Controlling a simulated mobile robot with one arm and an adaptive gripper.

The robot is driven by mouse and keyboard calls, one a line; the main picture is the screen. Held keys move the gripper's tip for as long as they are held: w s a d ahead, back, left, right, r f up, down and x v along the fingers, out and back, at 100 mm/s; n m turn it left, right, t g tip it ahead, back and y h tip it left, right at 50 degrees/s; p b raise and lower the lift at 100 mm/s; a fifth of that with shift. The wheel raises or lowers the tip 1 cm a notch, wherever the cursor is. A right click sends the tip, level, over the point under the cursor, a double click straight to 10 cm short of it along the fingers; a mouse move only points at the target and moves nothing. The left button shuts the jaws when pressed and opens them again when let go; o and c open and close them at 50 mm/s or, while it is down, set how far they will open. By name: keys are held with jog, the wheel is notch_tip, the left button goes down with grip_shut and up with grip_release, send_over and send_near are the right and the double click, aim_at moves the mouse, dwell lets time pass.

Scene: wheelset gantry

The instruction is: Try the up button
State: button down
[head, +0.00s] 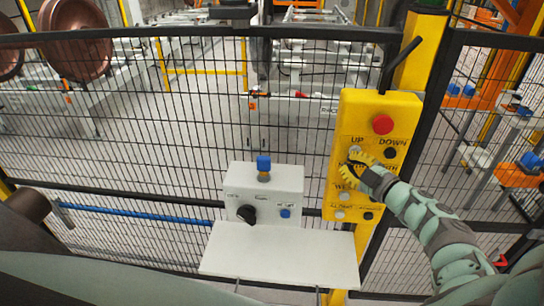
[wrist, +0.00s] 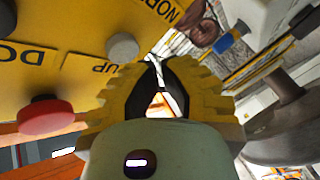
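The yellow control box (head: 345,105) hangs on the fence post, its front facing me. The up button (head: 355,150) is a pale round knob below the UP label. A black button (head: 390,153) sits under DOWN, and a red button (head: 382,125) is above both. My gripper (head: 347,165) is in front of the box, just below the up button, and hides part of the lower labels. In the wrist view the yellow toothed fingers (wrist: 155,62) curve together at the tips with nothing held. The up button (wrist: 122,47) shows left of the tips; I see no contact.
A white console (head: 263,190) with a blue knob, a black switch and a shelf stands left of the box. Black mesh fence (head: 110,130) spans behind. Machinery with copper-coloured wheels (head: 76,38) stands beyond it. Other pale and black buttons lie below my gripper.

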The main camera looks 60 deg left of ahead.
jog(key=shift+w, duration=0.1)
jog(key=shift+w+a, duration=0.2)
jog(key=shift+a, duration=0.15)
jog(key=shift+w+a+b, duration=0.2)
jog(key=shift+a+b, duration=0.1)
jog(key=shift+b, duration=0.15)
dwell(0.5)
jog(key=shift+d, duration=0.1)
dwell(1.1)
jog(key=shift+d, duration=0.15)
jog(key=shift+s+d+p, duration=0.4)
jog(key=shift+s+d, duration=0.05)
jog(key=shift+s+d+p, duration=0.7)
jog(key=shift+s+d, duration=0.9)
jog(key=shift+d, duration=0.3)
